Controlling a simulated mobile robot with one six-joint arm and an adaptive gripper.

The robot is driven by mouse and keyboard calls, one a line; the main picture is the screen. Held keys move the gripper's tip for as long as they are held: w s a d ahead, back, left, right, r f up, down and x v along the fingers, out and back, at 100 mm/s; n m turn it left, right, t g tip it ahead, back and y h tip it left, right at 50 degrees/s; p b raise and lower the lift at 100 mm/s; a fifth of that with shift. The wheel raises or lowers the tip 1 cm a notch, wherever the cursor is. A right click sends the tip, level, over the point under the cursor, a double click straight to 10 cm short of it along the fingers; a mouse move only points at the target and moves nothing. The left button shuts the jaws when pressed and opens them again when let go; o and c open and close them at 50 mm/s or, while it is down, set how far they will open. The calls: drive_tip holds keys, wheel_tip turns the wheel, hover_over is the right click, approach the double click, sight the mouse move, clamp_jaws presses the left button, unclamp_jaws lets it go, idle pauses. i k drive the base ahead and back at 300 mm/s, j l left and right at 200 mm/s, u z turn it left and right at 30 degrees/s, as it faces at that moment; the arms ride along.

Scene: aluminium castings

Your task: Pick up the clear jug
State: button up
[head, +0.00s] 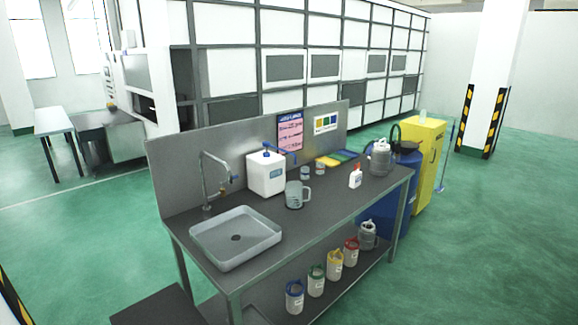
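The clear jug (294,195) is a see-through grey pitcher with its handle on the right. It stands upright on the dark top of the workbench (338,203), right of the sink and in front of the white container. Nothing visible touches its front side. My gripper is not in view.
A grey sink (236,238) with a tall tap (207,180) is left of the jug. A white container (266,174) with a blue tap stands close behind. Small jars (305,173), a white bottle (355,177) and a metal can (380,158) are to the right.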

sight(294, 190)
drive_tip(key=i+l+z, duration=0.15)
drive_tip(key=i+z, duration=0.15)
drive_tip(key=i, duration=0.25)
drive_tip(key=i+z, duration=0.25)
drive_tip(key=i, duration=0.25)
drive_tip(key=i+j+z, duration=0.15)
drive_tip(key=i+z, duration=0.15)
drive_tip(key=i, duration=0.25)
drive_tip(key=i+j+z, duration=0.25)
drive_tip(key=i, duration=0.3)
drive_tip(key=i+u, duration=0.4)
drive_tip(key=i+l+u, duration=0.1)
drive_tip(key=u, duration=0.3)
drive_tip(key=i+l+u, duration=0.25)
drive_tip(key=i+u, duration=0.35)
drive_tip(key=u, duration=0.25)
drive_tip(key=i+u, duration=0.2)
drive_tip(key=u, duration=0.25)
drive_tip(key=i+l+u, duration=0.1)
drive_tip(key=u, duration=0.3)
drive_tip(key=i+l, duration=0.05)
drive_tip(key=i, duration=0.05)
